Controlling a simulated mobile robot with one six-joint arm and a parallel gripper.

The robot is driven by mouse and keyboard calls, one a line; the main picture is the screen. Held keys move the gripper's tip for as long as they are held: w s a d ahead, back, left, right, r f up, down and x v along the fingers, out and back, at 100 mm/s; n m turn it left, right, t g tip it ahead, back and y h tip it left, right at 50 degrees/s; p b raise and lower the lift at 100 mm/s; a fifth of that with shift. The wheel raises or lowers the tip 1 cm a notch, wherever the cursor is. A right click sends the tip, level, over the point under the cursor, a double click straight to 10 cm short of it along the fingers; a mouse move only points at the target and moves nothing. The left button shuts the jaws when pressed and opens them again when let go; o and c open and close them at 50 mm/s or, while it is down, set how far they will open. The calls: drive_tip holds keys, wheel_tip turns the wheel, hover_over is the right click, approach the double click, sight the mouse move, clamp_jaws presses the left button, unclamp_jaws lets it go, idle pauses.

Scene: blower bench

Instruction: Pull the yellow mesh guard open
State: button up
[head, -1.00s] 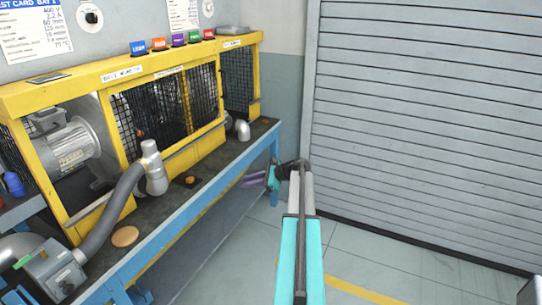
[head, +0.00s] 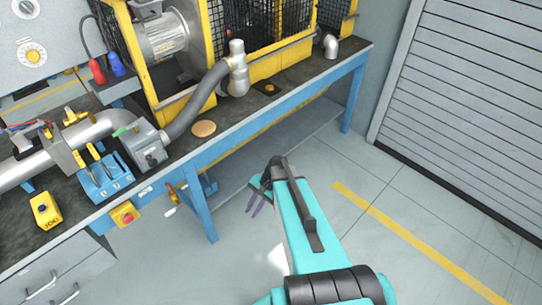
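The yellow mesh guard (head: 268,66) stands on the bench at the top of the head view. It has a yellow frame with dark wire mesh panels, and its upper part is cut off by the picture edge. I cannot tell from this view whether any panel stands ajar. My gripper (head: 255,205) is in front of the bench, over the floor, well apart from the guard. Its two purple fingers point down and show a small gap with nothing between them.
A grey hose (head: 198,98) with metal elbows runs in front of the guard. The bench (head: 225,128) also holds a round tan disc (head: 204,129), a blue switch block (head: 104,178) and a yellow button box (head: 45,208). The floor at right is clear before a roller shutter (head: 470,105).

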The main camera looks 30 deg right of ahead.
drive_tip(key=s+a+f+n+g+h, duration=0.2)
drive_tip(key=s+a+n, duration=0.1)
drive_tip(key=s, duration=0.5)
drive_tip(key=s+a+f+n+g+h, duration=0.2)
drive_tip(key=s+a+f+n, duration=0.1)
drive_tip(key=s, duration=0.5)
drive_tip(key=s+a+f+n+g+h, duration=0.1)
drive_tip(key=s+a+f+n+g, duration=0.1)
drive_tip(key=s+a+n, duration=0.3)
drive_tip(key=s+n, duration=0.2)
drive_tip(key=s, duration=0.2)
drive_tip(key=shift+f+h, duration=0.25)
drive_tip(key=shift+h, duration=0.15)
drive_tip(key=shift+a, duration=0.1)
